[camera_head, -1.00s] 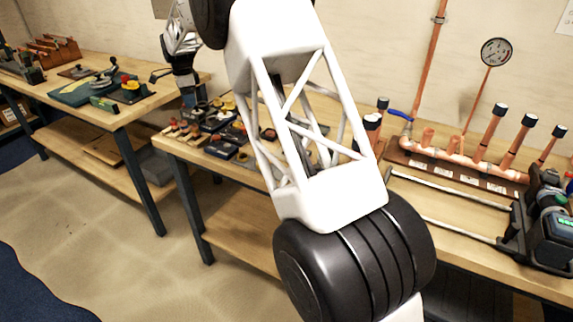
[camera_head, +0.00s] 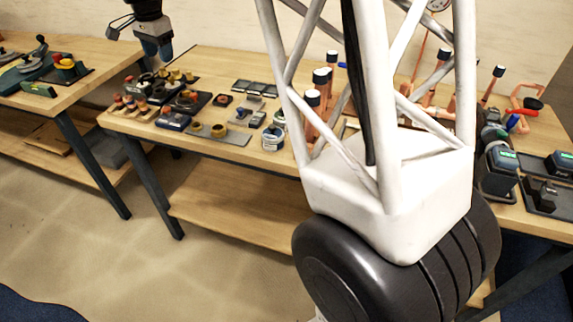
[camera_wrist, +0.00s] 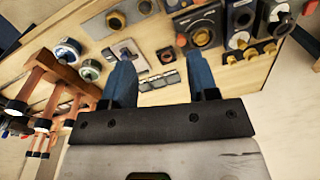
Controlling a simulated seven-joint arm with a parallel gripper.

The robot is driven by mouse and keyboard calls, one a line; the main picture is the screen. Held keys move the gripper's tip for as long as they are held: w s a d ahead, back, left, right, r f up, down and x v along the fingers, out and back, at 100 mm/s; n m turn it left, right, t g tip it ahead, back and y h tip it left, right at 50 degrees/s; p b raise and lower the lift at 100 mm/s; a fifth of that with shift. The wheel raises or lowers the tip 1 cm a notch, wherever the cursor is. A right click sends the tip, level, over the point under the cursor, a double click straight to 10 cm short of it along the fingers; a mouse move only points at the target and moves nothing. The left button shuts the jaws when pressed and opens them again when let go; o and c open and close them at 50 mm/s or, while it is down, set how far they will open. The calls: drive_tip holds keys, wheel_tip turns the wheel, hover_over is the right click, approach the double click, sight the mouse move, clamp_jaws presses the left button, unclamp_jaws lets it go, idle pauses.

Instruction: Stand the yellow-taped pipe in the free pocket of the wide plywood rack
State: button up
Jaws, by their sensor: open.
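My gripper (camera_head: 158,50) shows at the top left of the head view, above the back left of the middle bench. In the wrist view my gripper (camera_wrist: 162,78) is open, with two blue fingers apart and nothing held between them. Copper pipes with dark caps (camera_head: 312,101) stand on the bench, partly behind my white arm link. In the wrist view, copper pipework (camera_wrist: 42,82) lies at the left, away from the fingers. I cannot make out yellow tape on any pipe. I cannot identify the wide plywood rack or its free pocket in either current view.
The middle bench (camera_head: 225,62) carries trays of small fittings (camera_head: 180,104) and small blue boxes. A battery charger (camera_head: 500,170) stands at the right. The left bench (camera_head: 85,85) holds a green tool. A gap of floor separates the benches.

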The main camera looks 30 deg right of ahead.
drive_tip(key=s+d+r+n, duration=0.1)
drive_tip(key=s+d+n, duration=0.15)
drive_tip(key=s, duration=0.55)
drive_tip(key=s+d+r+n+t, duration=0.1)
drive_tip(key=s+d, duration=0.3)
drive_tip(key=s, duration=0.5)
drive_tip(key=s+d+r+n, duration=0.1)
drive_tip(key=s+d+n, duration=0.15)
drive_tip(key=s, duration=0.55)
drive_tip(key=s+d+f+n, duration=0.2)
drive_tip(key=s+f, duration=0.2)
drive_tip(key=s, duration=0.8)
drive_tip(key=s+d+f+n, duration=0.3)
drive_tip(key=s+f, duration=0.1)
drive_tip(key=s, duration=0.8)
drive_tip(key=shift+s+t, duration=0.25)
drive_tip(key=shift+t, duration=0.15)
